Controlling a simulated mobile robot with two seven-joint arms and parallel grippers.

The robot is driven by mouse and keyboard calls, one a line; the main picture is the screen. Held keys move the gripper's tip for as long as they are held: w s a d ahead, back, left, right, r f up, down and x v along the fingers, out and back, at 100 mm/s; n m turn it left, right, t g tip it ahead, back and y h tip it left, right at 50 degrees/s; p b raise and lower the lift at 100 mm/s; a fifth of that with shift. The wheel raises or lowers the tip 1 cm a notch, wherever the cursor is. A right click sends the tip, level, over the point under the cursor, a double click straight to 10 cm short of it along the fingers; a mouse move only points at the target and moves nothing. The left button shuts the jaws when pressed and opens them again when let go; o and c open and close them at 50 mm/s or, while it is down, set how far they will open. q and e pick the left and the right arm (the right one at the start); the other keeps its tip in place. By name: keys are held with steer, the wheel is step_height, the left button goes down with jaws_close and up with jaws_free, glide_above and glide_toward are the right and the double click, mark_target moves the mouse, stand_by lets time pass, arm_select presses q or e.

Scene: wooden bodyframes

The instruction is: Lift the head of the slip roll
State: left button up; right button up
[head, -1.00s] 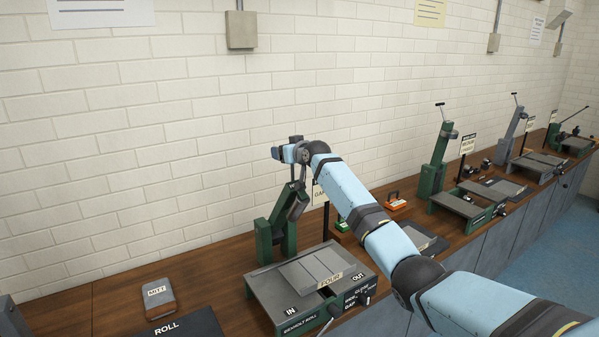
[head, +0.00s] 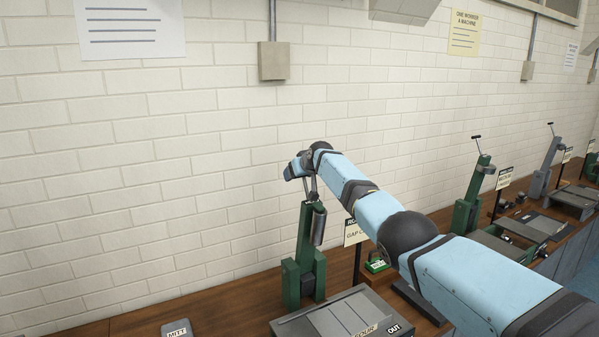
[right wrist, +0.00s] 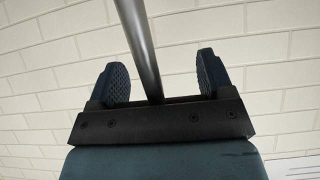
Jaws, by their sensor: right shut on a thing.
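The slip roll's green head (head: 304,235) stands almost upright on its green base (head: 290,284) at the back of the bench in the head view. A dark grey cylinder (head: 319,225) hangs along its right side. A thin grey handle rod (head: 313,189) rises from its top to my right gripper (head: 290,171). In the right wrist view the rod (right wrist: 139,42) runs between the two dark fingers of my right gripper (right wrist: 163,68), which is shut on the handle. The exact contact is hidden. My left gripper is not in view.
The machine's grey bed (head: 330,318) is cut off at the bottom. A sign (head: 353,233) on a black post stands close behind my right arm. A small green item (head: 377,265) sits on the bench. Other green and grey machines (head: 470,195) stand farther right. The brick wall is behind.

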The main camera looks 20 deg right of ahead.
steer(key=shift+s+a+f, duration=0.15)
steer(key=shift+f, duration=0.65)
steer(key=o, duration=1.2)
steer(key=shift+o, duration=0.4)
steer(key=shift+w, duration=0.4)
steer(key=b+v, duration=0.2)
steer(key=v, duration=1.1)
steer(key=shift+s+r+b, duration=0.25)
steer(key=shift+b, duration=0.1)
